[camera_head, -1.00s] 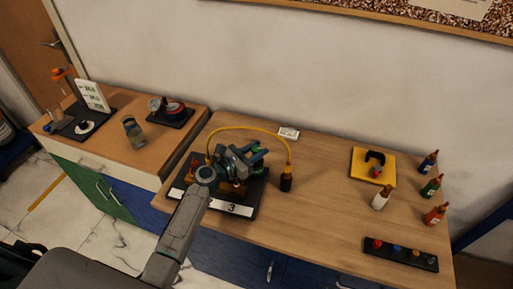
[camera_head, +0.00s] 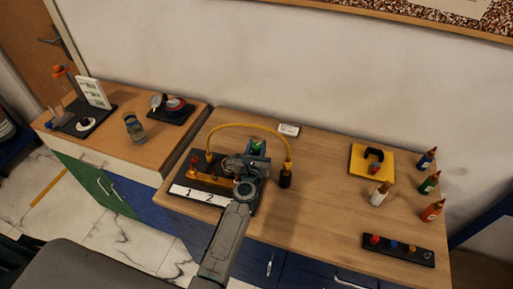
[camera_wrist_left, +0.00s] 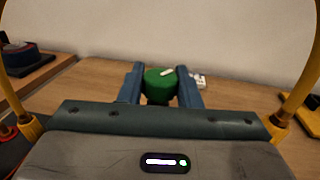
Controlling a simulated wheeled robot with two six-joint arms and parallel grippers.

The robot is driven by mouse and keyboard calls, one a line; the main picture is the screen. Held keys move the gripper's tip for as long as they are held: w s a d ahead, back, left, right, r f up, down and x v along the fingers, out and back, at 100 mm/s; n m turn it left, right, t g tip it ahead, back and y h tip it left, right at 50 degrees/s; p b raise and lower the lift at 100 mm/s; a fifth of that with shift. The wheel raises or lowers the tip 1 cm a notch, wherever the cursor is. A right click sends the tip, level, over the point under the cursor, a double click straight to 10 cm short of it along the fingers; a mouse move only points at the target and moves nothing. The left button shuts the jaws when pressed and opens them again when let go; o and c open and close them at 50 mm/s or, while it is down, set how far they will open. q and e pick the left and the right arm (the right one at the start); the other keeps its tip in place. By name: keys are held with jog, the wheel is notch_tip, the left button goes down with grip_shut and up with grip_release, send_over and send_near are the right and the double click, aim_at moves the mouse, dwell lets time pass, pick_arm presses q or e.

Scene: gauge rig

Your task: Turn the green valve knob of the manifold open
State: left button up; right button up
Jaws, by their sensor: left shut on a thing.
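The green valve knob (camera_wrist_left: 160,86) sits between the two fingers of my left gripper (camera_wrist_left: 161,88) in the left wrist view, with a pale mark on its top. My left gripper is shut on it. In the head view the green knob (camera_head: 257,147) shows just past the left gripper (camera_head: 256,158). The manifold (camera_head: 208,181) stands on a dark base with a yellow hose arching over it. White labels 1 and 2 show on its front; the arm hides its right part. My right gripper is not in view.
A yellow tray (camera_head: 370,164), several small bottles and a black strip with coloured knobs (camera_head: 398,251) are on the right. The table between is clear. A small white card (camera_head: 289,130) lies behind.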

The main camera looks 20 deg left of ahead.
pick_arm(q)
jog(key=shift+y, duration=0.3)
jog(key=o, duration=0.9)
jog(key=shift+o, duration=0.2)
